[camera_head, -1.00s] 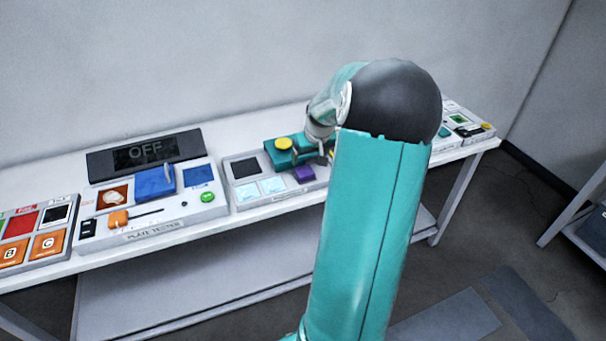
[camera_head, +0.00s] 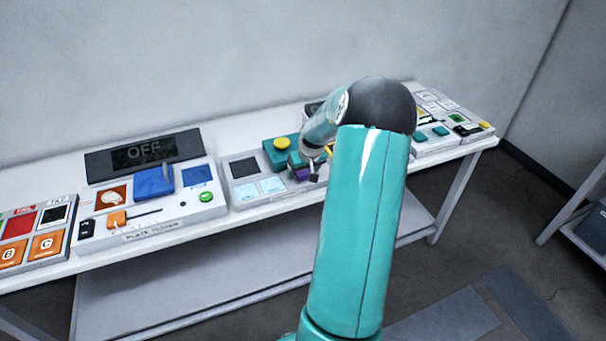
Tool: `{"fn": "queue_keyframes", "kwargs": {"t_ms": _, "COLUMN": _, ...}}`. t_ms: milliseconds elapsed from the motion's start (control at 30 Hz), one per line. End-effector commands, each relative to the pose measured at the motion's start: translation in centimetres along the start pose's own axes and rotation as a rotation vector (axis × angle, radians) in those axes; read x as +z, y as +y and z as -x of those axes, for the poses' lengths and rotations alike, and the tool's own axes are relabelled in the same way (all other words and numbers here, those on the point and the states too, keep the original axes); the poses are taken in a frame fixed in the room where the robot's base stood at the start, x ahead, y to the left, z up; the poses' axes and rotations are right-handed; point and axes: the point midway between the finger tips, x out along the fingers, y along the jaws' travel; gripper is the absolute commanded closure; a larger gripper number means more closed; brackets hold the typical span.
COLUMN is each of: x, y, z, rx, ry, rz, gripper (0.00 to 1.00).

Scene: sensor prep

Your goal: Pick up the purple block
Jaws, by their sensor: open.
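The purple block (camera_head: 302,174) sits on the right part of a grey panel (camera_head: 238,204) on the white table, in front of a teal box with a yellow button. My gripper (camera_head: 304,175) is open and down at the purple block, with a dark finger showing on either side of it. The gripper and wrist hide part of the block. I cannot tell whether the fingers touch it.
Left of the panel stands a plate tester (camera_head: 150,229) with a blue block (camera_head: 154,182) and a black OFF display (camera_head: 144,153). An orange-tiled panel (camera_head: 36,246) is at far left. More panels (camera_head: 452,128) stand at right. My arm hides the table's middle right.

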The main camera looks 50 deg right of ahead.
Motion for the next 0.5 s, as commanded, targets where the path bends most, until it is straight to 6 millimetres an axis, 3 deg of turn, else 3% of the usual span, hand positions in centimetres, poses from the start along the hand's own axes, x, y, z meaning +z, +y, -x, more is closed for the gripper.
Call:
{"fn": "queue_keyframes", "kwargs": {"t_ms": 33, "x": 0.01, "y": 0.0, "z": 0.01, "rx": 0.0, "ry": 0.0, "rz": 0.0, "gripper": 0.3}}
{"fn": "queue_keyframes", "kwargs": {"t_ms": 200, "x": 0.02, "y": 0.01, "z": 0.02, "rx": 0.0, "ry": 0.0, "rz": 0.0, "gripper": 0.63}}
{"fn": "queue_keyframes", "kwargs": {"t_ms": 267, "x": 0.02, "y": 0.01, "z": 0.02, "rx": 0.0, "ry": 0.0, "rz": 0.0, "gripper": 0.72}}
{"fn": "queue_keyframes", "kwargs": {"t_ms": 500, "x": 0.0, "y": 0.01, "z": 0.06, "rx": 0.0, "ry": 0.0, "rz": 0.0, "gripper": 0.72}}
